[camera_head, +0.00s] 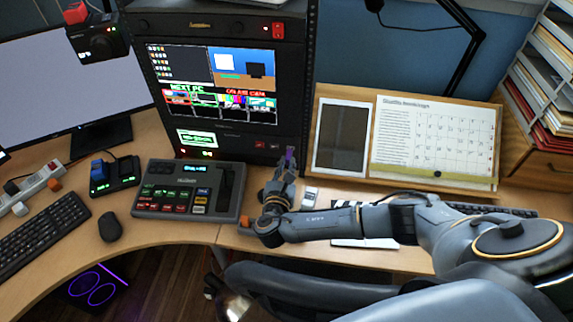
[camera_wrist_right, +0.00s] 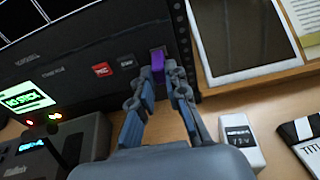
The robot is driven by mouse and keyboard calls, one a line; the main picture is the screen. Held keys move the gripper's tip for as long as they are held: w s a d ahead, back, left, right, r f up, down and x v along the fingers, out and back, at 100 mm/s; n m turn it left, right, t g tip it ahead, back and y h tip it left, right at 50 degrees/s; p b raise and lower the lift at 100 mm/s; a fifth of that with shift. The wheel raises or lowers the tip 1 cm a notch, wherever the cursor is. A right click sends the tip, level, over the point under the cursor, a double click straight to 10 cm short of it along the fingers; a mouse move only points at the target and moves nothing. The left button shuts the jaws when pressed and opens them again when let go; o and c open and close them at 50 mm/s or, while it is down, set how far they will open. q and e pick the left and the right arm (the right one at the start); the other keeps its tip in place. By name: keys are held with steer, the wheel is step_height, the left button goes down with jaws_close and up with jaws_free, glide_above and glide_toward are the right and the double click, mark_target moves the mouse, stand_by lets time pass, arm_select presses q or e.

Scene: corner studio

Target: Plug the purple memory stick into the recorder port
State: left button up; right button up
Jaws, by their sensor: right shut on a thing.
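The purple memory stick (camera_head: 290,153) is held upright-looking in the tips of my right gripper (camera_head: 286,168), in front of the lower right of the black rack (camera_head: 224,20). In the right wrist view the purple stick (camera_wrist_right: 157,62) shows between the fingertips of my right gripper (camera_wrist_right: 158,78), pointing toward the rack's dark front panel (camera_wrist_right: 90,65). The fingers are shut on it. I cannot make out the recorder port, nor whether the stick touches the panel. My left gripper is not in view.
A switcher console (camera_head: 188,190) stands left of the gripper. A small white device (camera_wrist_right: 240,142) and a clapperboard (camera_wrist_right: 304,140) lie to its right. A tablet (camera_head: 341,138) and calendar (camera_head: 436,140) lean on a wooden board behind. A chair (camera_head: 320,285) stands in front.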

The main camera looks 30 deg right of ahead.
steer(key=shift+w+d, duration=0.35)
steer(key=shift+w, duration=0.1)
stand_by(0.5)
steer(key=o, duration=0.8)
steer(key=shift+o, duration=0.2)
steer(key=shift+s+a, duration=0.2)
steer(key=shift+s, duration=0.05)
steer(key=v, duration=0.6)
steer(key=shift+s+a, duration=0.25)
steer(key=shift+s, duration=0.1)
